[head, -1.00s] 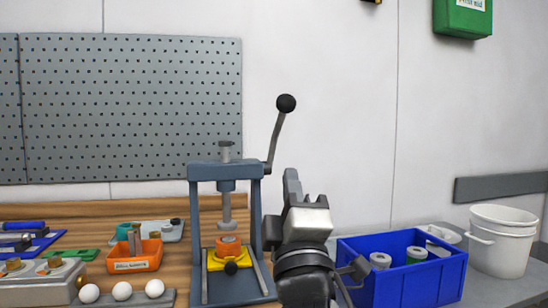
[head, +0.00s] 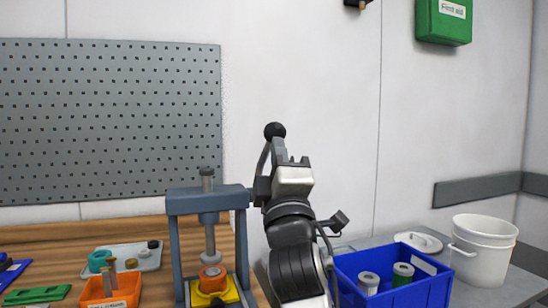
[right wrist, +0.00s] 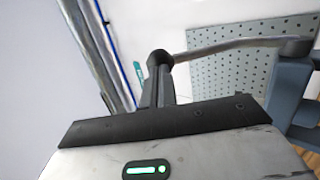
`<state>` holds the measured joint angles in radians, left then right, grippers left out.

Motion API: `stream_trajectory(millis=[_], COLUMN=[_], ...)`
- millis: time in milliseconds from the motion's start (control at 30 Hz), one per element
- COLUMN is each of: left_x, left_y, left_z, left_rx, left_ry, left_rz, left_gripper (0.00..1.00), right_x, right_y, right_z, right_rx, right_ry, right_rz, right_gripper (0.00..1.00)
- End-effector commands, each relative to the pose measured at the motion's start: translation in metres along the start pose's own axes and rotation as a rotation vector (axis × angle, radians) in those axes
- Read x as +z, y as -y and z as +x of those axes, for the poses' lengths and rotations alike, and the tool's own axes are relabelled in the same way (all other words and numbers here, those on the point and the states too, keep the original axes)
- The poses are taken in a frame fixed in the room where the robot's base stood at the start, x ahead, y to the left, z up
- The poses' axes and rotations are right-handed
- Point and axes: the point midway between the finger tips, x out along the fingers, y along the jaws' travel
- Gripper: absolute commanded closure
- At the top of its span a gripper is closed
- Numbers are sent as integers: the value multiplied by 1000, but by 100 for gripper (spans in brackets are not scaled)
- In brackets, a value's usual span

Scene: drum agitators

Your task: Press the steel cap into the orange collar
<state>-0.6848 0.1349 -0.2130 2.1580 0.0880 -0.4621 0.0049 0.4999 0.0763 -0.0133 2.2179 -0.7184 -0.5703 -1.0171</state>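The orange collar (head: 212,277) sits on a yellow holder (head: 215,292) in the bench press (head: 182,240). The press ram (head: 209,236) hangs right above it. The steel cap is hard to tell apart from the ram's lower end and the pale top of the collar. The press lever (head: 263,160) rises to a black knob (head: 275,130). My right gripper (head: 278,148) is at the lever just below the knob; its fingers look together. In the right wrist view the fingertips (right wrist: 159,78) meet the lever's knob end (right wrist: 160,57). My left gripper is out of view.
An orange bin (head: 108,303) and a small tray (head: 150,262) lie left of the press. A pegboard (head: 110,120) is behind.

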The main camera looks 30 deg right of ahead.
Motion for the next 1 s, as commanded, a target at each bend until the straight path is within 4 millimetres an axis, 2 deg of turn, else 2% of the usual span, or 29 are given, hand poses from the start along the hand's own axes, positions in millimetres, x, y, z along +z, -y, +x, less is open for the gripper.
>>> stream_trajectory(millis=[367,667,800,1000], left_x=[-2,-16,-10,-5], left_y=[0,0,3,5], left_z=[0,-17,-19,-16], left_rx=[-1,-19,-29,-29], left_ry=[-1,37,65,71], left_rz=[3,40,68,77], left_gripper=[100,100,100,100], right_x=[0,-3,-4,-4], right_y=[0,-9,-9,-8], right_z=[1,19,30,30], right_rx=[-1,-63,-72,-65], right_ry=[0,-2,-1,-1], right_rz=[-1,-11,-13,-12], right_gripper=[100,100,100,100])
